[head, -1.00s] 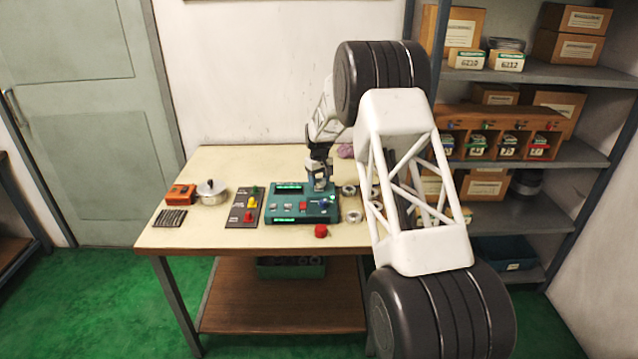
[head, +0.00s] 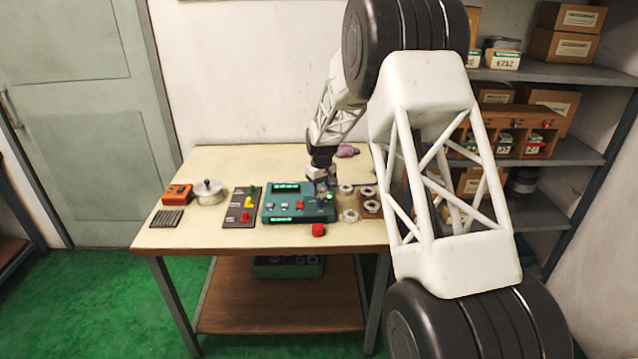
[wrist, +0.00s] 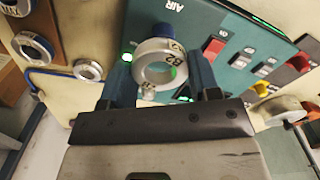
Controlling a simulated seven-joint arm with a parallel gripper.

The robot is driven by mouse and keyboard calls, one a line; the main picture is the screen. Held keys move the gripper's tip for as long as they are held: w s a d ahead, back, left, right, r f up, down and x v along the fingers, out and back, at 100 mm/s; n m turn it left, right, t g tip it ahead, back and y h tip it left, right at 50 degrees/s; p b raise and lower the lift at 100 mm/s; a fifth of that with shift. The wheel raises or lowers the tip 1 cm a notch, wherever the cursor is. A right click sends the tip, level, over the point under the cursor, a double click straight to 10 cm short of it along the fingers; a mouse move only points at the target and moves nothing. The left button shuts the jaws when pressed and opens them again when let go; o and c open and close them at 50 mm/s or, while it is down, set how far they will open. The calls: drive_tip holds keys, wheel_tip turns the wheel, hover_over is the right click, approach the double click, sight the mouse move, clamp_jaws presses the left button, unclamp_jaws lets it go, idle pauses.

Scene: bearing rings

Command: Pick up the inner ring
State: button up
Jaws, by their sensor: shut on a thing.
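In the wrist view a silver ring (wrist: 160,68) with dark markings sits between the two fingers of my gripper (wrist: 162,80). The fingers are shut on its sides, and its open bore shows. I take it to be the inner ring. Behind it lies the teal device (wrist: 235,50) with buttons and green lights. In the head view my gripper (head: 322,184) is over the right part of the teal device (head: 285,212). The held ring is too small to make out there. Whether the ring touches the device is unclear.
Loose rings (head: 346,189) and a brown holder (head: 371,213) with rings lie right of the device. A lever panel (head: 241,207), a metal pot (head: 209,192) and an orange box (head: 178,194) stand left.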

drive_tip(key=shift+s+d+r, duration=0.15)
drive_tip(key=shift+s+d, duration=0.05)
drive_tip(key=shift+s, duration=1.05)
drive_tip(key=shift+s+d+r, duration=0.1)
drive_tip(key=shift+s+d, duration=0.05)
drive_tip(key=shift+s, duration=1.1)
drive_tip(key=shift+a, duration=0.15)
drive_tip(key=w+a, duration=0.2)
drive_tip(key=a, duration=0.2)
drive_tip(key=w+a, duration=0.2)
drive_tip(key=a, duration=0.3)
drive_tip(key=w+a, duration=0.3)
drive_tip(key=a, duration=0.1)
drive_tip(key=shift+a+f, duration=0.1)
drive_tip(key=shift+a, duration=0.05)
hover_over(248, 198)
drive_tip(key=shift+f, duration=0.35)
drive_tip(key=shift+f, duration=2)
drive_tip(key=shift+f, duration=1.35)
